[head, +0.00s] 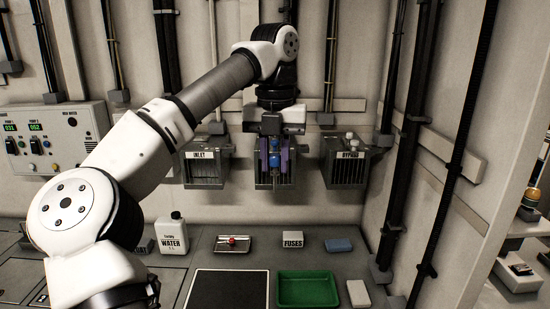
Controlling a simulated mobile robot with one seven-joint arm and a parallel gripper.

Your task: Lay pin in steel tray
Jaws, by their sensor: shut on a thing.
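The steel tray (218,244) is a small shallow metal tray on the bench at centre left. A small red-topped item (232,240) lies in it; it may be the pin, but it is too small to be sure. My gripper (274,164) points down in front of the middle wall box, above and behind the tray. Its purple-sided fingers are shut on a blue thing (274,160). The lower end of that thing and its contact with the box are hard to make out.
Wall boxes marked INLET (206,172) and BYPASS (346,170) flank the middle box (262,182). On the bench are a white WATER jug (172,233), a FUSES box (293,239), a blue block (339,245), a green tray (307,290) and a black mat (229,290).

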